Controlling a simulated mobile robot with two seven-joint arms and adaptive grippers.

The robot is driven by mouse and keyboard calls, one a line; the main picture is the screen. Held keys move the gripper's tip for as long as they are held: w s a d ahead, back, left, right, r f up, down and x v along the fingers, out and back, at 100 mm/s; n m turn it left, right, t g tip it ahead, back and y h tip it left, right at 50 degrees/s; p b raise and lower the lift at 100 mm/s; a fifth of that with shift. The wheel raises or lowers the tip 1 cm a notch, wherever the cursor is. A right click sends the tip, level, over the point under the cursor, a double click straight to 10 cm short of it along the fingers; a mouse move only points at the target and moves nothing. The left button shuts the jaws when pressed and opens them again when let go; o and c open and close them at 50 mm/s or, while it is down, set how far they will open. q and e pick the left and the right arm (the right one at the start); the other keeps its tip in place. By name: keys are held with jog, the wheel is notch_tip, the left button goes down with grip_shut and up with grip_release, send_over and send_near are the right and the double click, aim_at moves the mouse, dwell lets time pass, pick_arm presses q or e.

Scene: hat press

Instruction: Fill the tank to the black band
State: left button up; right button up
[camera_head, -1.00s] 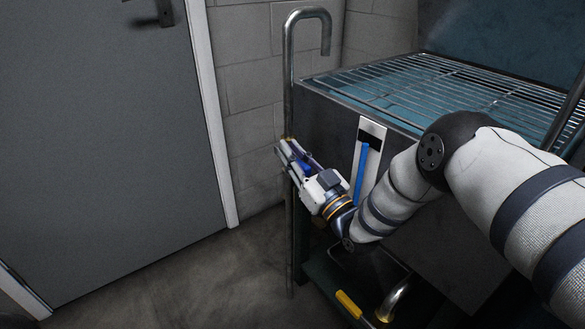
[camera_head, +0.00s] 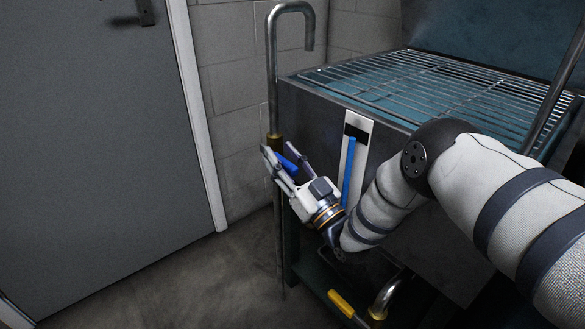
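The tank (camera_head: 310,120) is a dark metal box with a wire rack on top. On its front is a white gauge strip (camera_head: 364,150) with a black band (camera_head: 357,131) near the top. A blue column (camera_head: 350,172) rises on the gauge, and its top reaches about the lower part of the band. A metal pipe (camera_head: 272,80) with a brass fitting (camera_head: 275,142) stands at the tank's left corner. My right gripper (camera_head: 280,152) is beside the fitting with its fingers spread. A blue lever (camera_head: 289,162) shows between the fingers; contact is unclear. My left gripper is out of view.
A second pipe with a brass fitting and a yellow lever (camera_head: 341,303) is low under the tank. A grey door (camera_head: 100,150) and a block wall are at the left. The floor (camera_head: 190,275) before the door is clear.

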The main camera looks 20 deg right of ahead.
jog(key=v, duration=1)
jog(key=shift+s+f, duration=0.15)
jog(key=shift+s, duration=0.15)
